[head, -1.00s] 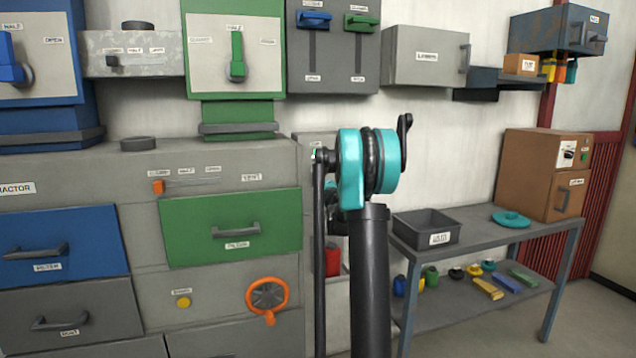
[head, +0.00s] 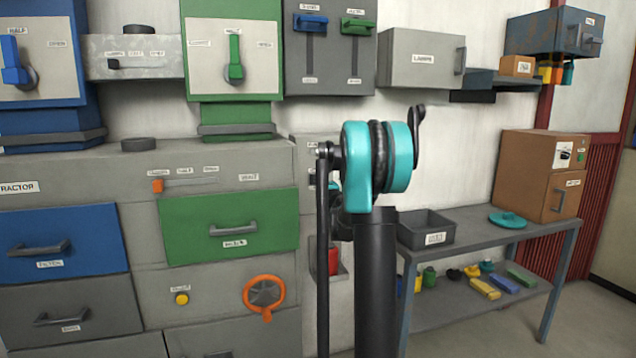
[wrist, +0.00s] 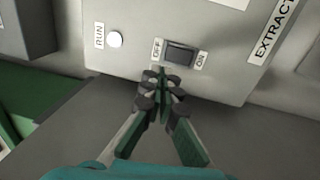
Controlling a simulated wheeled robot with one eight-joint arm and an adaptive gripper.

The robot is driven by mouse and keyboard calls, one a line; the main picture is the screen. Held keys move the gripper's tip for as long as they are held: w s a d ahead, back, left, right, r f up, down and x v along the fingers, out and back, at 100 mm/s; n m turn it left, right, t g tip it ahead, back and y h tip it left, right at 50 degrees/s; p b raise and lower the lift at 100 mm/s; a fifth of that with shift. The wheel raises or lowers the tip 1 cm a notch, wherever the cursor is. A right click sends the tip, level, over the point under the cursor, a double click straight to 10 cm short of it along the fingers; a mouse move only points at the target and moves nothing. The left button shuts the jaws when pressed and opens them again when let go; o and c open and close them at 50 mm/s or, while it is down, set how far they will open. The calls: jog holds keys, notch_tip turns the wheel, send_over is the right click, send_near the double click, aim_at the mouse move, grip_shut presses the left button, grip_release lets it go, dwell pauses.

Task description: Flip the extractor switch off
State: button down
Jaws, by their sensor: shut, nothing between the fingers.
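In the wrist view the extractor switch (wrist: 180,53) is a dark rocker on a light grey panel (wrist: 130,68). An OFF label (wrist: 157,49) is on its left and an ON label (wrist: 201,60) on its right. My gripper (wrist: 163,78) is shut and empty. Its fingertips are just below the rocker, toward the OFF side; I cannot tell whether they touch it. Which way the rocker is tipped is not clear. In the head view my arm hides the gripper and the switch.
A white RUN button (wrist: 115,39) is left of the switch, and an EXTRACT label (wrist: 272,30) is at right. In the head view a green drawer (head: 270,225) is left of my arm. A shelf table (head: 470,235) with a grey bin (head: 425,228) stands at right.

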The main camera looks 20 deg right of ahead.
jog(key=s, duration=0.6)
jog(key=shift+s+r, duration=0.3)
jog(key=shift+r, duration=0.1)
jog(key=s+a+f+m+g+h, duration=0.1)
jog(key=s+f+m+g+h, duration=0.25)
jog(key=s+f+m, duration=0.6)
jog(key=s+a+f+m+g+h, duration=0.2)
jog(key=s+f+m+g, duration=0.4)
jog(key=s, duration=0.6)
jog(key=s+a+f+g+y, duration=0.1)
jog(key=s+a+f+g, duration=0.1)
jog(key=s+a+f, duration=0.2)
jog(key=s+a+f+m+g+y, duration=0.1)
jog(key=s+a+f+y, duration=0.1)
jog(key=s+a+f, duration=0.2)
jog(key=s+a+f+m+g+y, duration=0.1)
jog(key=s+a+f, duration=0.3)
jog(key=s+f, duration=0.4)
jog(key=s+g+y, duration=0.1)
jog(key=s, duration=0.5)
jog(key=shift+s+a+f+g, duration=0.15)
jog(key=shift+s+g, duration=0.2)
jog(key=shift+s, duration=0.05)
